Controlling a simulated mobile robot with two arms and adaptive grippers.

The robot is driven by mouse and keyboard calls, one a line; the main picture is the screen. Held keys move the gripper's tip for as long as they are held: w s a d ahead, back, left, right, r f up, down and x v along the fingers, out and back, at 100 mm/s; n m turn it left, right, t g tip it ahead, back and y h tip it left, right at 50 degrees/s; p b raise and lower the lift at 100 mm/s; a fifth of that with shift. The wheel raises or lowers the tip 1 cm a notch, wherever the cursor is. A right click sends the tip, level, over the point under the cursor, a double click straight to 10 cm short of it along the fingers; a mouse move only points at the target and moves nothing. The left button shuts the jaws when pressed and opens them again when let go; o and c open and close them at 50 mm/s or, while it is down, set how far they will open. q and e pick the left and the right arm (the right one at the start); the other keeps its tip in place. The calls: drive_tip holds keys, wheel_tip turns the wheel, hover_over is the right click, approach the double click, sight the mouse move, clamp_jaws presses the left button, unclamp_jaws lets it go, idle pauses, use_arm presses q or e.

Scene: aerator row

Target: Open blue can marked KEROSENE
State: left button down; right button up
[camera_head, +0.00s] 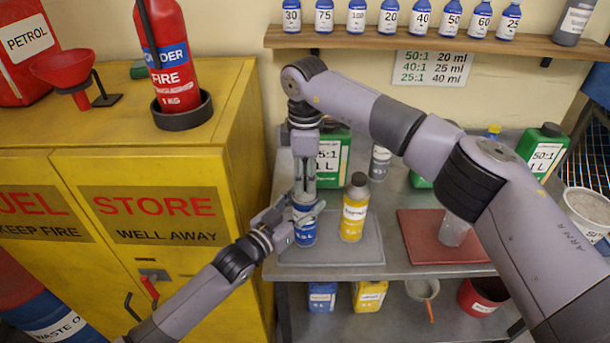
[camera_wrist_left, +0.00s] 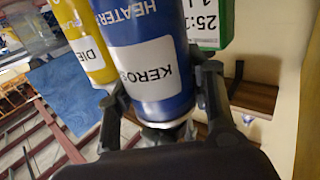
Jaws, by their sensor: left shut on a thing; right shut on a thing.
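The blue can marked KEROSENE (camera_head: 305,232) stands upright on a grey mat on the bench. Its label shows upside down in the left wrist view (camera_wrist_left: 150,65), partly cut off. My left gripper (camera_head: 298,213) is shut around the can's upper body from the left, and its fingers flank the can in the wrist view (camera_wrist_left: 165,105). My right gripper (camera_head: 304,196) points straight down and is shut at the top of the can. Its fingers hide the cap, so I cannot see how the cap sits.
A yellow can (camera_head: 354,215) stands close to the right of the blue can. Green containers (camera_head: 333,150) and a grey-capped bottle (camera_head: 380,162) stand behind. A red mat (camera_head: 415,240) with a clear cup (camera_head: 453,230) lies right. The yellow cabinet (camera_head: 235,130) bounds the left.

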clamp_jaws()
